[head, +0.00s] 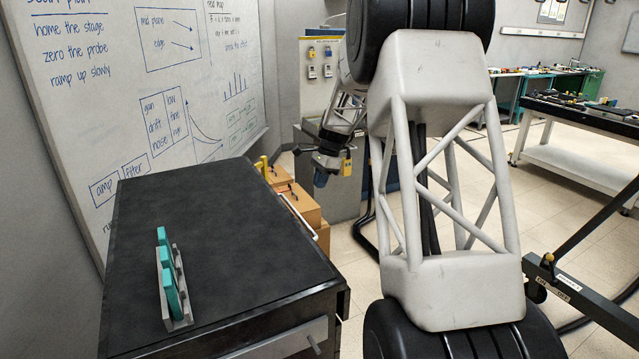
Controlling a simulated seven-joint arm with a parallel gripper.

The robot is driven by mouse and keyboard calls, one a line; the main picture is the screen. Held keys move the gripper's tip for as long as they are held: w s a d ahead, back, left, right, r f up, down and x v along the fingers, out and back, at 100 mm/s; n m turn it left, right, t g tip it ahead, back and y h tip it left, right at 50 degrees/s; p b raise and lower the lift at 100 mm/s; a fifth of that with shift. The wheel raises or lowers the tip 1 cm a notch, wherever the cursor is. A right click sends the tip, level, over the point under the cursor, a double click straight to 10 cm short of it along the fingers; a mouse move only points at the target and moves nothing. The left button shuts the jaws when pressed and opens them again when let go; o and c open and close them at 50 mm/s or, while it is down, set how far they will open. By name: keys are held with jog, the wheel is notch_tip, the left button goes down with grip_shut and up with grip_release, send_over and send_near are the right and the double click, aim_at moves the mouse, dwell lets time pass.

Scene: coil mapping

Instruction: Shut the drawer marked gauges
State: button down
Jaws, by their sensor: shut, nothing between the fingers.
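A black-topped cabinet (215,225) stands at the lower left. My gripper (321,179) is small and dark, beyond the cabinet's far right corner, pointing down. It is shut and empty, apart from the cabinet in the picture.
A grey rack with upright teal pieces (172,285) stands on the cabinet top. A pale bar handle (298,212) runs along the cabinet's right side, beside orange-brown boxes (300,203). A whiteboard (150,90) is behind. A dark metal frame (585,300) stands at the right.

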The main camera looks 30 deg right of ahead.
jog(key=shift+y, duration=0.5)
jog(key=w, duration=0.2)
jog(key=w+r, duration=0.1)
jog(key=w, duration=0.1)
jog(key=shift+w+a+r, duration=0.1)
jog(key=shift+a+r, duration=0.1)
jog(key=shift+f, duration=0.1)
jog(key=x, duration=0.3)
jog(key=a+x, duration=0.1)
jog(key=x, duration=0.6)
jog(key=shift+a, duration=1.5)
